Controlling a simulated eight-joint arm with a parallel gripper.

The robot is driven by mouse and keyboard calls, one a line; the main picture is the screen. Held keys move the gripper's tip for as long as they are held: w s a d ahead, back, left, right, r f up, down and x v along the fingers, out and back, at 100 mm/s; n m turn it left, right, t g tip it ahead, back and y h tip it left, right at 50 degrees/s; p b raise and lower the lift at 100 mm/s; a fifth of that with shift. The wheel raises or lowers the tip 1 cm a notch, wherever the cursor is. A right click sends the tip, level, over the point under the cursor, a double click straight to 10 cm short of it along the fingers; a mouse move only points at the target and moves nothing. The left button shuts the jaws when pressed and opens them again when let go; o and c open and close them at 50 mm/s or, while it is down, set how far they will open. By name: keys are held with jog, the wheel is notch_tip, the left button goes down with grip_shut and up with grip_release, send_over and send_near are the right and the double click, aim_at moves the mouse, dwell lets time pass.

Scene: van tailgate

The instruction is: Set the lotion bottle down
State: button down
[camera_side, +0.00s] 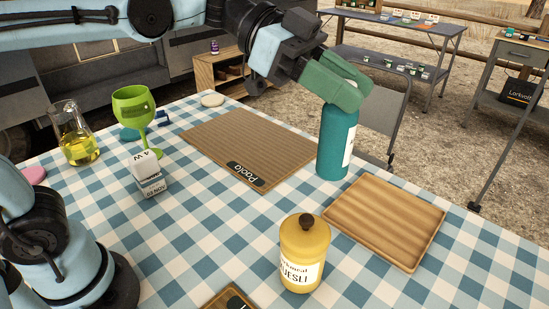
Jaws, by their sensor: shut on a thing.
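A teal bottle with a white label (334,145), which I take to be the lotion bottle, is upright between the brown placemat (225,135) and the wooden tray (385,222). My gripper (343,97) comes from the upper left, and its green fingers are shut on the top of the bottle. The fingers hide the bottle's top. The bottle's base is at or just above the checked tablecloth (215,230); I cannot tell whether it touches.
A yellow muesli jar (303,252) stands in front of the tray. A green goblet (137,112), a flask (75,135) and a calendar block (149,175) stand on the left. A grey chair (378,105) is behind the bottle. Bare cloth lies between the placemat and the jar.

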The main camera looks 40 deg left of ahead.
jog(key=s+d+m+g, duration=0.75)
jog(key=s+d, duration=0.45)
jog(key=d, duration=0.2)
notch_tip(320, 180, down, 12)
jog(key=w, duration=0.1)
jog(key=w+a+f, duration=0.2)
jog(key=w+f, duration=0.8)
jog(key=shift+w+a+f+g, duration=0.25)
jog(key=shift+w+g, duration=0.1)
jog(key=shift+g, duration=0.1)
jog(key=shift+n, duration=0.25)
jog(key=c, duration=0.8)
grip_release()
jog(key=shift+f+y, duration=0.1)
jog(key=shift+y, duration=0.2)
jog(key=shift+o, duration=0.2)
